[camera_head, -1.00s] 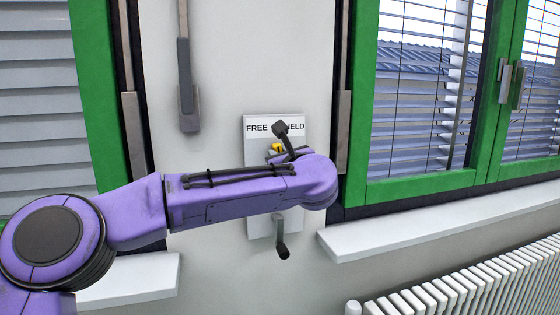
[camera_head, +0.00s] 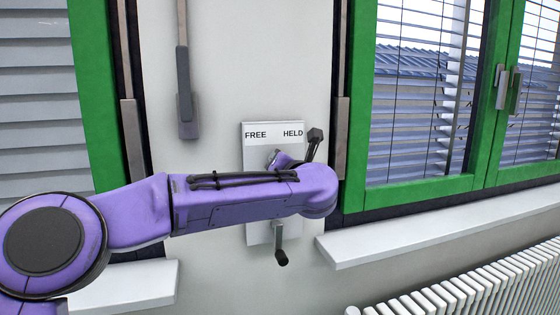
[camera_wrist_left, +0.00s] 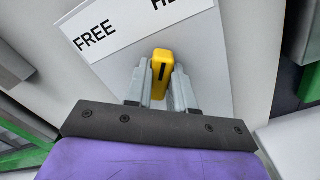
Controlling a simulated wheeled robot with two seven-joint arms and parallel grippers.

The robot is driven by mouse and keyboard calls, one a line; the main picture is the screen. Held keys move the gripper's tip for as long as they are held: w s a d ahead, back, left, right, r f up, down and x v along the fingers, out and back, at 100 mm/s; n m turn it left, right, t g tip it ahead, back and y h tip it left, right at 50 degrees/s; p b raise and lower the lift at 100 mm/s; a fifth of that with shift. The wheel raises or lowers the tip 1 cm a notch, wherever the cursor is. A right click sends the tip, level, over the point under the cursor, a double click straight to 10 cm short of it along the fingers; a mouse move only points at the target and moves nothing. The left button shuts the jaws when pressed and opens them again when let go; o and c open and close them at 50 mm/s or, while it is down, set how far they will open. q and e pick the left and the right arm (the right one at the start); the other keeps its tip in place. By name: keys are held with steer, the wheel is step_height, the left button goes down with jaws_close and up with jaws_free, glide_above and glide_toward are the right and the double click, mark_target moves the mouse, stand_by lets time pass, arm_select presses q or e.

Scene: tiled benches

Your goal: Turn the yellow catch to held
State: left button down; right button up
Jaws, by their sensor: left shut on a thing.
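The yellow catch (camera_wrist_left: 159,68), with a dark stripe on its face, shows upright between the two grey fingers of my left gripper (camera_wrist_left: 160,88) in the left wrist view. The fingers are shut on it. The white label strip reads FREE (camera_wrist_left: 95,38) on the left and HELD at the top right, partly cut off. In the head view the catch is hidden behind my left gripper (camera_head: 273,156) and wrist, in front of the pale plate (camera_head: 256,152) marked FREE and HELD. My right gripper is not in view.
A dark handle (camera_head: 281,257) sticks out below my forearm at the plate's lower end. Another long grey handle (camera_head: 187,110) hangs on the wall to the left. Green window frames (camera_head: 420,190) stand either side. A sill (camera_head: 430,235) and radiator (camera_head: 470,290) are at the right.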

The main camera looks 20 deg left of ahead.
arm_select(q)
steer(key=shift+f+m, duration=0.25)
steer(key=shift+m, duration=0.35)
steer(key=c, duration=1.1)
jaws_free()
steer(key=shift+o, duration=0.7)
steer(key=shift+r, duration=0.15)
steer(key=b+v, duration=0.3)
steer(key=v, duration=0.7)
steer(key=shift+s+d+b, duration=0.2)
steer(key=shift+s+b, duration=0.05)
steer(key=shift+b, duration=0.1)
